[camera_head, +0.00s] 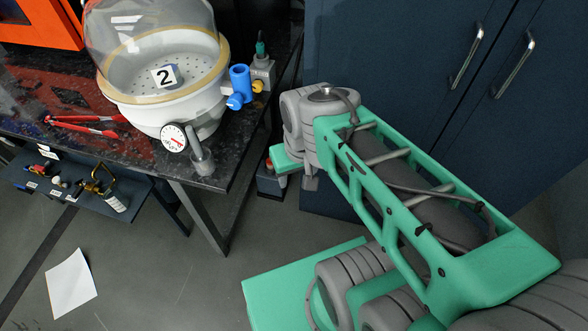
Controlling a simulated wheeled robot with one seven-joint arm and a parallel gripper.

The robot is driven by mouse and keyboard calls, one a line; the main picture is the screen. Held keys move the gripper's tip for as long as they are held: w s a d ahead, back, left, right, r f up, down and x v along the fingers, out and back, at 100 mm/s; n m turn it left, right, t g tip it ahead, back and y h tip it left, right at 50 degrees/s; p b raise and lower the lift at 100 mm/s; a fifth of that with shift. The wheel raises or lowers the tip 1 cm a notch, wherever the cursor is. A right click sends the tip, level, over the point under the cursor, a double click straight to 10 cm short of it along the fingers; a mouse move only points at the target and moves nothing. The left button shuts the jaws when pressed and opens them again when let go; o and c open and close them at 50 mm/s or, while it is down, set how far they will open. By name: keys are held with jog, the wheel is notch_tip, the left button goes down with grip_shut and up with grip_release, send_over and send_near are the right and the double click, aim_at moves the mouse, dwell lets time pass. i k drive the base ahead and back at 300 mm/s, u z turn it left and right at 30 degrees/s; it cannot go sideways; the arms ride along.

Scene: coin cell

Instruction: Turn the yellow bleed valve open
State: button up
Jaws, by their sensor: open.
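The yellow bleed valve (258,86) is a small yellow knob beside the blue fitting (240,82), at the right side of the white vacuum chamber (165,118) on the dark bench. It is small in the picture, and its turn position cannot be read. My gripper (296,171) is at the end of my green and grey arm, to the right of the bench and below the valve in the picture. It is open and apart from the valve. Its fingers are small and partly hidden by my wrist. Nothing shows held in it.
A clear dome (150,40) covers the chamber, which has a pressure gauge (174,138) in front. A grey pump fitting (262,72) stands behind the valve. Red tongs (85,122) lie on the bench. Dark cabinets (400,70) stand behind my arm. Paper (71,284) lies on the floor.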

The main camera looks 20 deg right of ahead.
aim_at(257, 86)
jog(key=u, duration=2.7)
jog(key=k, duration=0.7)
jog(key=z, duration=2.15)
jog(key=i, duration=0.5)
jog(key=u, duration=0.05)
